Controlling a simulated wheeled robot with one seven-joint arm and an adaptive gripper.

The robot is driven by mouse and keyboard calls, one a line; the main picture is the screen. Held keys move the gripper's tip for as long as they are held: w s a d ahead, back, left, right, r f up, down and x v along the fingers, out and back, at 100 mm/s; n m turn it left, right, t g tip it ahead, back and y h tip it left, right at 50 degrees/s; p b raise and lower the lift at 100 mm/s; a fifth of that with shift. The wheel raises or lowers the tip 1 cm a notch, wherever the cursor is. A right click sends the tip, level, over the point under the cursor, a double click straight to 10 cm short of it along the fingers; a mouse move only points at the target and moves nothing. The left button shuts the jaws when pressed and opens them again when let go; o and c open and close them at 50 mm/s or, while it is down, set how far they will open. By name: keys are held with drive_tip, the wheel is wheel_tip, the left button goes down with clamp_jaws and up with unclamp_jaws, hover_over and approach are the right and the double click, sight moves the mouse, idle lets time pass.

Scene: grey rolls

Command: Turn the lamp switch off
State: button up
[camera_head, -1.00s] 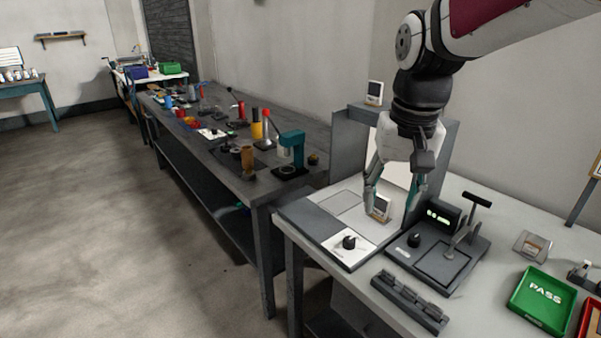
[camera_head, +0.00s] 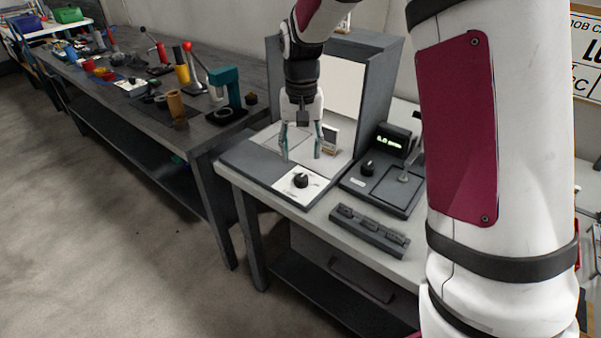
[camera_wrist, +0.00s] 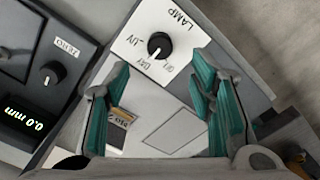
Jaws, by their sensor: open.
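The lamp switch (camera_head: 301,181) is a black round knob on a white plate at the front of the grey light booth (camera_head: 370,95). In the wrist view the knob (camera_wrist: 159,45) sits beside the printed words LAMP, OFF, DAY and UV. I cannot clearly tell which word its pointer faces. My gripper (camera_head: 301,152) is open and empty, pointing down above the booth floor, behind the knob and apart from it. In the wrist view my gripper (camera_wrist: 160,78) shows teal fingers spread on either side, with the knob beyond them, between their tips.
A small framed sample (camera_head: 331,140) stands on the booth floor near my right finger. A gauge with a green display (camera_head: 393,139) and its own knob (camera_head: 367,167) stands to the right. A dark grey rack (camera_head: 370,230) lies in front. A cluttered bench (camera_head: 195,135) is at left.

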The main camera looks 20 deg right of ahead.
sight(301, 177)
wheel_tip(301, 177, down, 7)
drive_tip(key=shift+f+b, duration=0.2)
drive_tip(key=shift+b, duration=0.2)
drive_tip(key=c, duration=1.2)
